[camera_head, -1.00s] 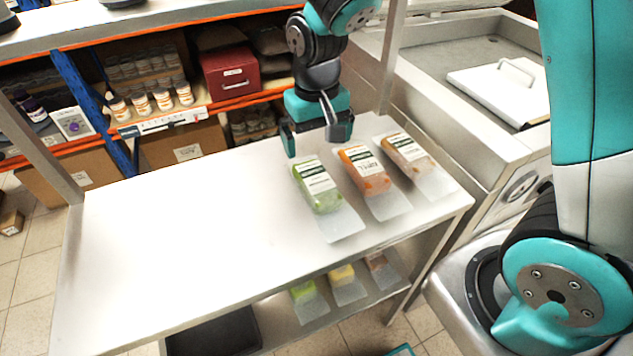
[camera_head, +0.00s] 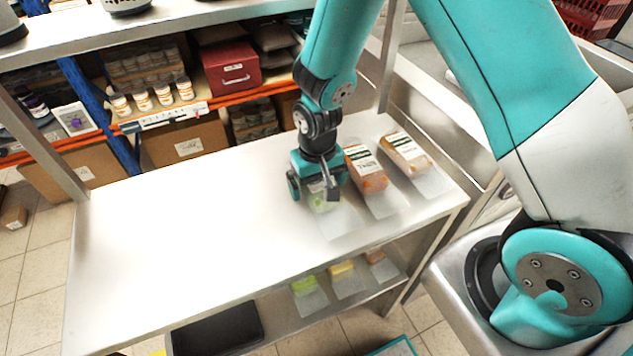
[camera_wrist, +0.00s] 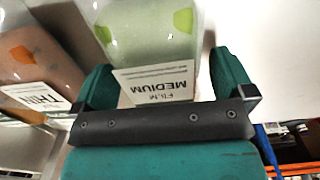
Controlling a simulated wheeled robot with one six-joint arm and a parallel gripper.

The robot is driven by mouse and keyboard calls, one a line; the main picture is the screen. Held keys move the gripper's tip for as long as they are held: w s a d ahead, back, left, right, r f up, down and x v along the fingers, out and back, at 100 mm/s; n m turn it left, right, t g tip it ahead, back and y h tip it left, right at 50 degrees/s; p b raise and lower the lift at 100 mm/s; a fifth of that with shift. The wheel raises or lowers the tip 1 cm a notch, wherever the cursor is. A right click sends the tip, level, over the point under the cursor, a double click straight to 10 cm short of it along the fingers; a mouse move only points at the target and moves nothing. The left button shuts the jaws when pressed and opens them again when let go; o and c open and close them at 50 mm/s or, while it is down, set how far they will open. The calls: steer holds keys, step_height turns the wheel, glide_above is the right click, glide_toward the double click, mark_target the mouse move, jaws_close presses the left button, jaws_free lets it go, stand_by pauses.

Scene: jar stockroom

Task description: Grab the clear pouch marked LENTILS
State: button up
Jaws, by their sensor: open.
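Three clear pouches lie in a row on the steel table (camera_head: 190,235). The left one is a green pouch (camera_head: 321,205), partly hidden under my gripper (camera_head: 313,190). The middle one is an orange pouch (camera_head: 369,174), and the right one is a brownish pouch (camera_head: 409,156). My gripper is open, its jaws on either side of the green pouch. In the wrist view, the green pouch (camera_wrist: 150,30) lies between the fingers (camera_wrist: 163,82), with a label reading FILM MEDIUM. The neighbouring pouch (camera_wrist: 40,55) there has a label ending in THIN. I cannot read LENTILS on any pouch.
More pouches, including a green one (camera_head: 304,285) and a yellow one (camera_head: 342,270), lie on the lower shelf. A black tray (camera_head: 215,330) is beside them. Behind stand shelves with white jars (camera_head: 143,99) and a red box (camera_head: 231,68). The table's left part is clear.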

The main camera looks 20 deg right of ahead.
steer(key=shift+c, duration=0.5)
steer(key=c, duration=0.9)
steer(key=shift+r, duration=0.1)
